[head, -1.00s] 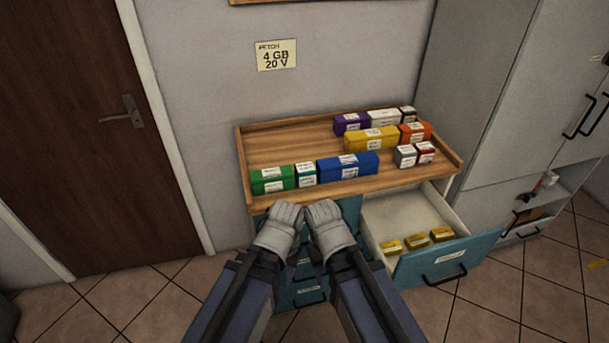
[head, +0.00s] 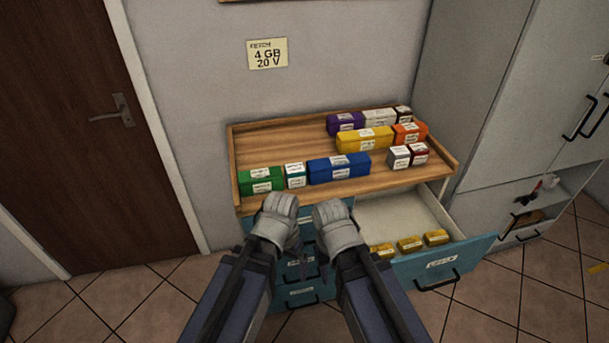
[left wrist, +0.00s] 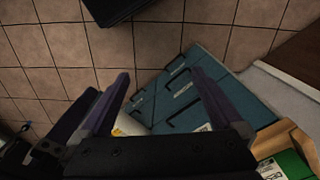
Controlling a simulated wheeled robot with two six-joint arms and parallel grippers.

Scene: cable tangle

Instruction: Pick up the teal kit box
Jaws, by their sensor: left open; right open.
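The teal kit box (head: 295,175) is small, with white labels. It stands on the wooden cabinet top near its front edge in the head view, between the green box (head: 261,180) and the blue box (head: 339,168). My left gripper (head: 281,205) is in front of and below the teal box, apart from it, open and empty. My right gripper (head: 331,212) is beside it to the right, in front of the blue box, also open and empty. In the left wrist view the left gripper's dark fingers (left wrist: 160,90) are spread over the teal drawer fronts. The teal box cannot be made out there.
The wooden top (head: 275,150) has a raised rim and bare room behind the front boxes. Purple (head: 345,123), yellow (head: 365,139) and orange (head: 410,133) boxes stand further right. An open drawer (head: 400,215) with small yellow boxes juts out at the right.

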